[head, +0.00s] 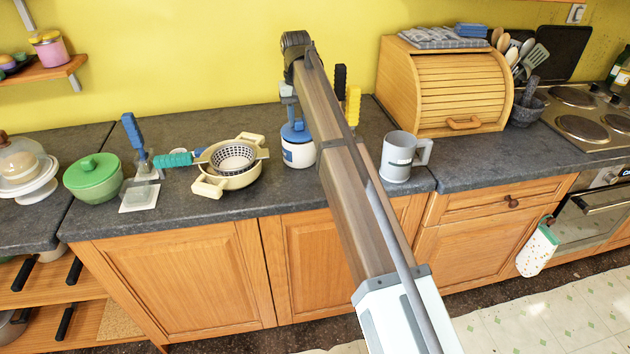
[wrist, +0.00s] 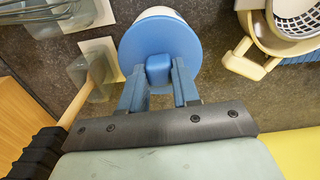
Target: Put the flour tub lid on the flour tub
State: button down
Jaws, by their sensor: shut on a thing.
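The flour tub (head: 299,155) is white with a dark mark on its front and stands on the grey counter behind my arm's left side. The blue flour tub lid (head: 296,133) is at the tub's top, roughly level; whether it is fully seated I cannot tell. In the wrist view the round lid (wrist: 160,40) covers most of the tub, with a white edge of the tub (wrist: 160,11) showing beyond it. My gripper (wrist: 158,78) is shut on the lid's blue knob. In the head view my gripper (head: 291,110) is above the tub, partly hidden by my arm.
The cream pot with a strainer (head: 233,157) stands left of the tub. A grey mug (head: 398,157) is to the right. Black (head: 340,77) and yellow (head: 353,105) handles stand close behind my arm. A green-lidded bowl (head: 93,178) and bread box (head: 445,85) are farther off.

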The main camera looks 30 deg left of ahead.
jog(key=shift+f, duration=0.55)
dwell(0.4)
jog(key=c, duration=0.7)
grip_release()
jog(key=shift+c, duration=0.2)
jog(key=shift+r, duration=0.2)
jog(key=shift+r, duration=3.8)
jog(key=shift+r, duration=0.1)
notch_tip(320, 180, up, 7)
